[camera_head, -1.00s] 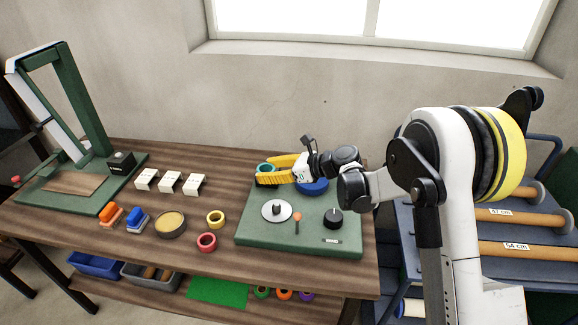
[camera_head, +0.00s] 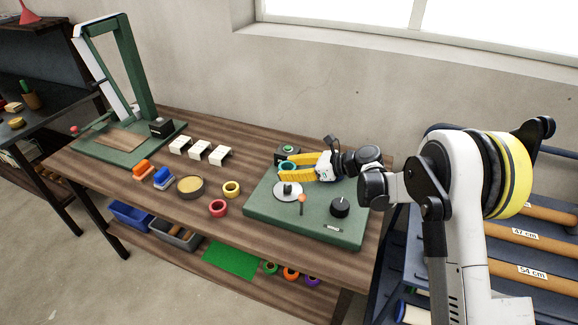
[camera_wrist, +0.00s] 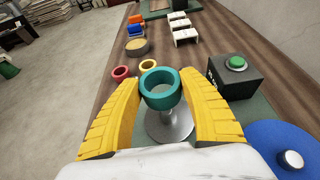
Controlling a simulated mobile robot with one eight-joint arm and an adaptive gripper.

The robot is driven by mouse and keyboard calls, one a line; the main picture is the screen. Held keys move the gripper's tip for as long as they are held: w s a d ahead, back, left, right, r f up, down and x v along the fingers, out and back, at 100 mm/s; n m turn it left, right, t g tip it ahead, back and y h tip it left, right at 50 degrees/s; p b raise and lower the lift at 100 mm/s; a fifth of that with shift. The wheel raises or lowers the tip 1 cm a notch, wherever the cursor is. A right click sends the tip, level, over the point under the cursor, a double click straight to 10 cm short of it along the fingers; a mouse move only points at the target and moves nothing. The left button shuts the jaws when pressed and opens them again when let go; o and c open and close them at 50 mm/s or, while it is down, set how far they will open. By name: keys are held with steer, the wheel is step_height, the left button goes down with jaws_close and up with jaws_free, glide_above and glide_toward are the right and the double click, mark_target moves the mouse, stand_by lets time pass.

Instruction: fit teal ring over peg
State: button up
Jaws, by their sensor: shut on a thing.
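The teal ring (camera_wrist: 162,102) is held between the yellow fingers of my gripper (camera_wrist: 163,100). It also shows at the fingertips of my gripper (camera_head: 283,167) in the head view (camera_head: 286,165). In the wrist view a silver round base (camera_wrist: 174,129) lies below the ring, which hides the middle of it.
A black box with a green button (camera_wrist: 237,64) stands beside the right finger. A blue disc with a silver knob (camera_wrist: 289,159) is at lower right. A black knob (camera_head: 340,207) and an orange-tipped lever (camera_head: 302,199) stand on the board. Red (camera_head: 218,208) and yellow (camera_head: 232,188) rings lie left.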

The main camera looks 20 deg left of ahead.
mark_target(290, 185)
step_height(290, 185, down, 3)
steer(key=shift+f+b, duration=0.15)
steer(key=shift+b, duration=0.55)
steer(key=shift+f+b, duration=1.3)
steer(key=shift+f, duration=0.2)
steer(key=shift+f+b, duration=0.45)
steer(key=o, duration=1)
steer(key=shift+d+r, duration=0.1)
steer(key=shift+d, duration=0.05)
steer(key=v, duration=1.1)
steer(key=shift+s+d+r, duration=0.1)
steer(key=shift+d+r, duration=0.1)
steer(key=shift+d, duration=0.15)
